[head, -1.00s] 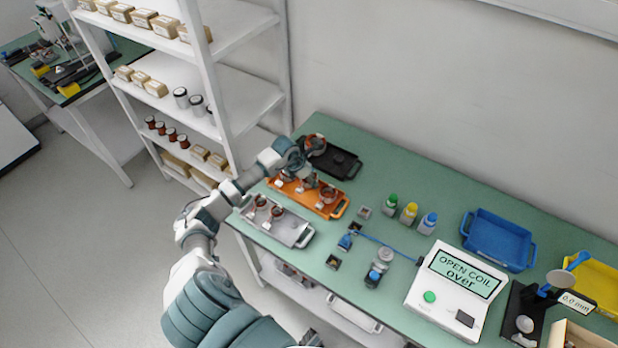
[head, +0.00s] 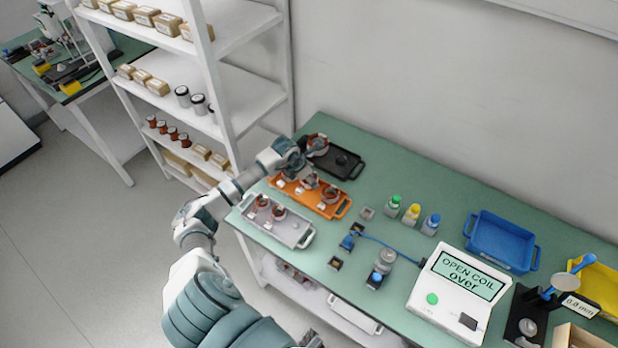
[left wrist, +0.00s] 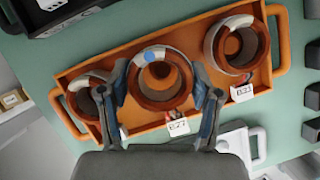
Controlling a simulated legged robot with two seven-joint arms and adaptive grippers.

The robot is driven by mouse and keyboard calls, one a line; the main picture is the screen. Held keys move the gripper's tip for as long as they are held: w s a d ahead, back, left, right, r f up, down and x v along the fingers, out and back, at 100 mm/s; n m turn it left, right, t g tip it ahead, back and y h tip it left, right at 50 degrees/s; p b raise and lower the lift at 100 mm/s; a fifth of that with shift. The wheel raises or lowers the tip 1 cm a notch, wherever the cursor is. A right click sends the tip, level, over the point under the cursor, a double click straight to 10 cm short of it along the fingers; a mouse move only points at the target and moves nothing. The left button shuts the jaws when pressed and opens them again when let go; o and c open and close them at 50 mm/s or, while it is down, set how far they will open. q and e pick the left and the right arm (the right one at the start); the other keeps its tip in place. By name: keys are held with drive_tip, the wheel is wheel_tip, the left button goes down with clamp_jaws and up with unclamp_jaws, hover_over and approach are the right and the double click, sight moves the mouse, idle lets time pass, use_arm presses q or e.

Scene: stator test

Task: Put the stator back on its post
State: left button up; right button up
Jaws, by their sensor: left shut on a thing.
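My left gripper (left wrist: 163,102) is shut on a copper-wound stator (left wrist: 165,62) tagged B27, one finger on each side of it. In the left wrist view the stator is over the middle of the orange tray (left wrist: 195,117), between another stator (left wrist: 88,98) at the left and one tagged B31 (left wrist: 236,44) at the right. I cannot tell whether it rests down or is a little raised; any post under it is hidden. In the head view the gripper (head: 303,170) is at the orange tray (head: 328,212).
A black tray (head: 347,163) with a stator at its left end lies behind. A grey tray (head: 290,233) with stators lies in front. The tester (head: 452,290) reads "OPEN COIL over". Bottles and a blue tray (head: 500,240) stand to the right. A shelf rack stands at the left.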

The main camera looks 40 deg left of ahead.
use_arm(q)
drive_tip(key=shift+a+f, duration=0.1)
drive_tip(key=shift+f, duration=0.4)
drive_tip(key=shift+f+b, duration=0.15)
drive_tip(key=shift+b, duration=0.15)
drive_tip(key=shift+d, duration=0.4)
drive_tip(key=shift+a, duration=0.1)
drive_tip(key=shift+a+f+b, duration=0.2)
drive_tip(key=shift+f+b, duration=0.1)
drive_tip(key=shift+f, duration=0.05)
drive_tip(key=o, duration=1.4)
drive_tip(key=shift+o, duration=0.2)
drive_tip(key=shift+r, duration=0.1)
